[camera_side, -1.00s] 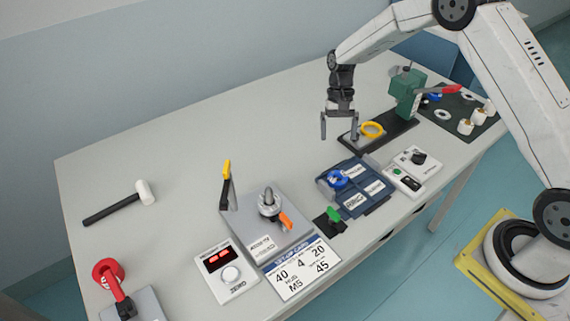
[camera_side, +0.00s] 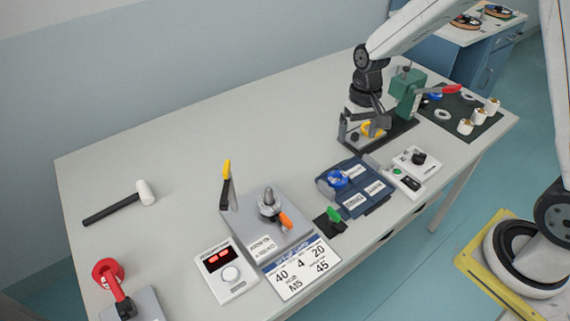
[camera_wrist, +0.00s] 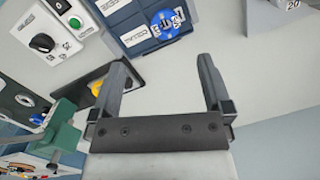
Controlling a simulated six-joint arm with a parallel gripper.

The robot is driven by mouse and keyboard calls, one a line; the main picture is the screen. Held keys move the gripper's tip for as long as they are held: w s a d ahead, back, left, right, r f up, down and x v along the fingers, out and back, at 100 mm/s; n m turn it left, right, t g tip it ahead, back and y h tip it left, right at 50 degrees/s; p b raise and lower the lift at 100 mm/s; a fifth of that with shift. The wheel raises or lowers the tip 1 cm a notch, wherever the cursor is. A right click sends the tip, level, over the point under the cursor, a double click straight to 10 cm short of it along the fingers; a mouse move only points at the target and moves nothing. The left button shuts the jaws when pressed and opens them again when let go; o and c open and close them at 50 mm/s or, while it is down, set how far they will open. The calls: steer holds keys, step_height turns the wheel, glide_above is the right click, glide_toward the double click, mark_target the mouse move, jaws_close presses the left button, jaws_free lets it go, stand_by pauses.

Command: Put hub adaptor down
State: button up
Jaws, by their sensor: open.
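My gripper (camera_side: 359,130) is open, with nothing between its fingers. In the side view it is low over the left part of the green press's dark base. In the wrist view its fingers (camera_wrist: 165,66) stand wide apart over bare table. A yellow ring-shaped adaptor (camera_side: 372,130) lies on the press base, partly hidden by the gripper. It also shows in the wrist view (camera_wrist: 96,88), beside the left finger and not between the fingers. A blue adaptor (camera_side: 338,179) sits in a compartment of the dark blue labelled tray (camera_side: 376,208), also visible in the wrist view (camera_wrist: 167,20).
The green press (camera_side: 408,92) with its red lever stands close to my gripper's right. A white switch box (camera_side: 411,172) is near the tray. A grey spindle station (camera_side: 257,238) stands to the left. The table's back middle is clear.

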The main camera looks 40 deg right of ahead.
steer(key=s+a+r+n+t, duration=0.1)
steer(key=s, duration=0.5)
steer(key=s+r+n+t, duration=0.1)
steer(key=s+n+t, duration=0.1)
steer(key=s, duration=0.4)
steer(key=shift+a+r+n+h, duration=0.3)
steer(key=shift+a+h, duration=0.05)
steer(key=shift+h, duration=0.05)
